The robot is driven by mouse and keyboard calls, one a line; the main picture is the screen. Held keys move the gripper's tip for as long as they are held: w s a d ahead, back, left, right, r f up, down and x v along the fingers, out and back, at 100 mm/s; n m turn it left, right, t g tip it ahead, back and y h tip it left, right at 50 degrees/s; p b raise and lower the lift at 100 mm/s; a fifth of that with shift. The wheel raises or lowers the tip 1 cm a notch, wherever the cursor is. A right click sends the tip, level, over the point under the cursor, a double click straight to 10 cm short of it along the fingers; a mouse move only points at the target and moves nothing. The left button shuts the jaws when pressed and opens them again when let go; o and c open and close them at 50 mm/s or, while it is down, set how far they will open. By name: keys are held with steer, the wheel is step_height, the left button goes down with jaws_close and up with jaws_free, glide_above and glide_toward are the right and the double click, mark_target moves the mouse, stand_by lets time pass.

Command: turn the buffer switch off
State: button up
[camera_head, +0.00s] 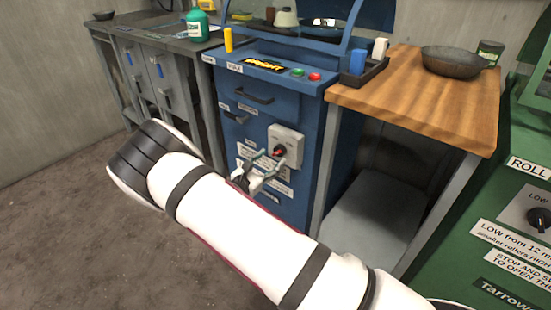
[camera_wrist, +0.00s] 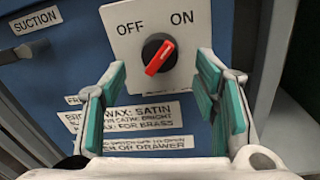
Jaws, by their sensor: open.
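The buffer switch is a light plate (camera_head: 290,136) with a knob on the front of the blue machine. In the wrist view the plate (camera_wrist: 133,38) reads OFF at left and ON at right. Its round black knob with a red bar (camera_wrist: 159,56) is tilted, the bar's upper end leaning right toward ON. My gripper (camera_head: 266,161) is in front of the switch. In the wrist view my gripper (camera_wrist: 159,68) is open, one teal-padded finger on each side below the knob, with nothing between them. Whether a finger touches the plate is unclear.
Labels (camera_wrist: 140,120) sit below the plate, and a drawer handle (camera_head: 253,96) above left of it. Green and red buttons (camera_head: 314,77) are on the machine's top. A wooden bench (camera_head: 415,105) with a bowl (camera_head: 453,61) stands at right, a green machine (camera_head: 480,200) nearer. Floor at left is clear.

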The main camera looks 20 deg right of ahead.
mark_target(279, 152)
steer(key=shift+b+x, duration=0.35)
steer(key=shift+x, duration=1.55)
steer(key=c, duration=1.2)
